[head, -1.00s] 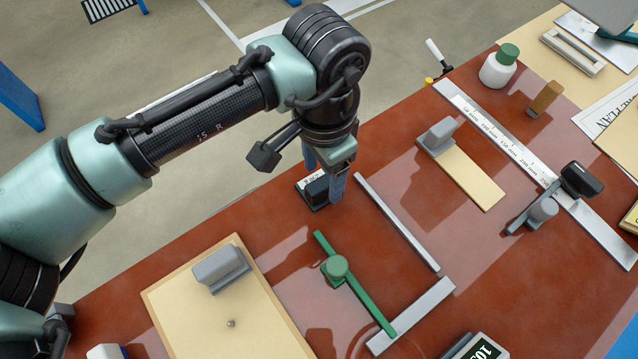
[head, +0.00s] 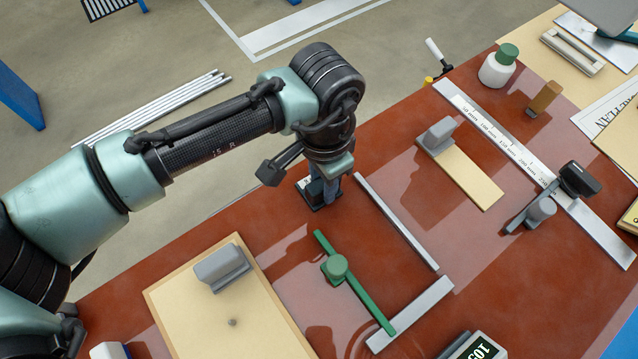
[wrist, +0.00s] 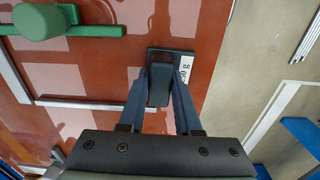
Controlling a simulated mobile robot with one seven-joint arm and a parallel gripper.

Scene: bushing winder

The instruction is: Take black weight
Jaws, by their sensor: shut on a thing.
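The black weight (wrist: 158,86) is a dark block with a raised grip on a flat base, with a white label on one side. In the head view the black weight (head: 309,197) stands near the table's far left edge, mostly hidden behind the fingers. My gripper (head: 323,190) is lowered over it from above. In the wrist view my gripper (wrist: 161,80) has its two blue fingers on either side of the raised grip and is shut on it. The base looks to be on or very close to the table; I cannot tell which.
The red-brown table (head: 270,216) has a metal bar (head: 397,222) and a green bar with knob (head: 336,268) close to the right of the weight. A grey weight (head: 222,268) sits on a beige board (head: 195,312) nearer me. The table edge and floor lie just beyond.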

